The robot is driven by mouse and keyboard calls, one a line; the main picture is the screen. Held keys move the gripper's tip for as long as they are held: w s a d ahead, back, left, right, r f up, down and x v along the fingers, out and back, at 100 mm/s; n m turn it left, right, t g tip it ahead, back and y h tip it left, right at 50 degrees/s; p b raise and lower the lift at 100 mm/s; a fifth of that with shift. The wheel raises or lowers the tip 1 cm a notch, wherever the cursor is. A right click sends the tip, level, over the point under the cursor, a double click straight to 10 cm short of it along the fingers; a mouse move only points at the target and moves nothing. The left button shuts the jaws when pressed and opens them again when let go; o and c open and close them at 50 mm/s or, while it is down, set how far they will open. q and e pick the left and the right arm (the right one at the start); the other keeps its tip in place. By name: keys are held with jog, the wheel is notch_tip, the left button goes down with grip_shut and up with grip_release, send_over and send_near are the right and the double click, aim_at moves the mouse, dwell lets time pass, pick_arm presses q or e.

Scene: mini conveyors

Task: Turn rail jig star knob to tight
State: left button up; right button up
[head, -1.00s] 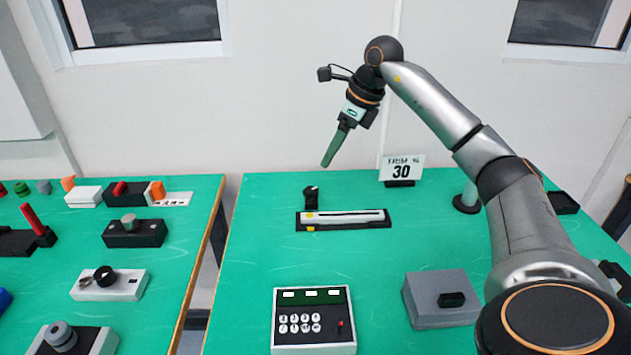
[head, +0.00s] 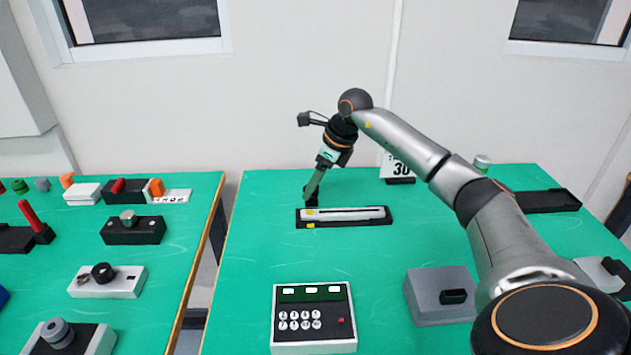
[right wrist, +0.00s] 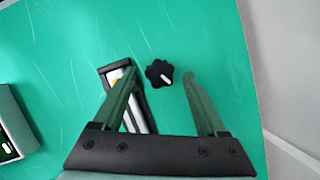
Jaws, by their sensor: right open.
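The rail jig (head: 372,220) is a dark base with a pale slotted rail, lying on the green table in the head view. Its black star knob (right wrist: 159,74) has several lobes and a white pointer mark, which points down and right in the right wrist view. In the head view the knob is mostly hidden by my right gripper (head: 309,194), which reaches down at the jig's back left end. In the right wrist view the open green fingers (right wrist: 160,76) appear on either side of the knob, with gaps on both sides. I cannot tell their height above it. My left gripper is not in view.
A keypad box (head: 314,340) and a grey box (head: 425,312) stand at the front. A black tray (head: 548,201) lies at the right. The table around the jig is clear.

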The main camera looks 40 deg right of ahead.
grip_shut()
dwell(0.4)
